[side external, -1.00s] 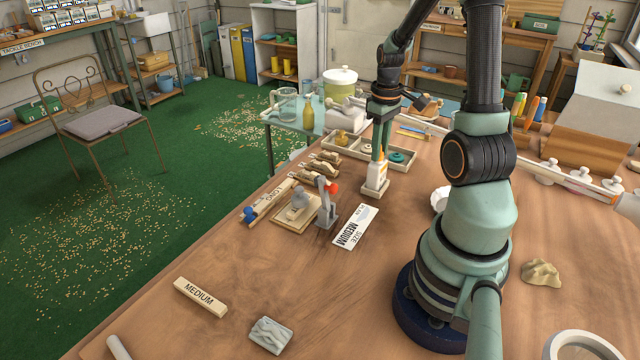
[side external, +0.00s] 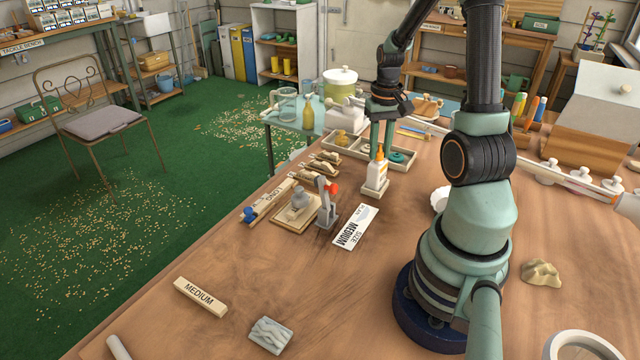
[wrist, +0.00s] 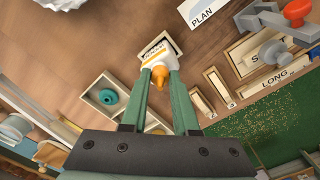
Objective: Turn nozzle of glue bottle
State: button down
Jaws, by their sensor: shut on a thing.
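The white glue bottle (side external: 376,175) stands upright in a small pale square holder (side external: 374,193) on the wooden table. Its orange nozzle (side external: 380,153) points up. My gripper (side external: 380,155) reaches down from above, with its green fingers around the nozzle end. In the wrist view the bottle (wrist: 155,57) lies between the converging fingertips, and the orange nozzle (wrist: 161,74) shows between the fingers (wrist: 160,68). The gripper is shut on it. The exact contact spots are partly hidden by the fingers.
A divided tray (side external: 345,150) with a teal round piece (side external: 397,157) is just behind the bottle. A white "MEDIUM" card (side external: 356,227), a grey clamp with a red tip (side external: 326,205) and a wooden board (side external: 290,222) are in front and left. The table's near middle is mostly clear.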

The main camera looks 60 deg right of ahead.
jog(key=m, duration=0.5)
jog(key=shift+m, duration=2.8)
jog(key=c, duration=0.6)
grip_release()
jog(key=shift+c, duration=0.2)
notch_tip(320, 180, up, 12)
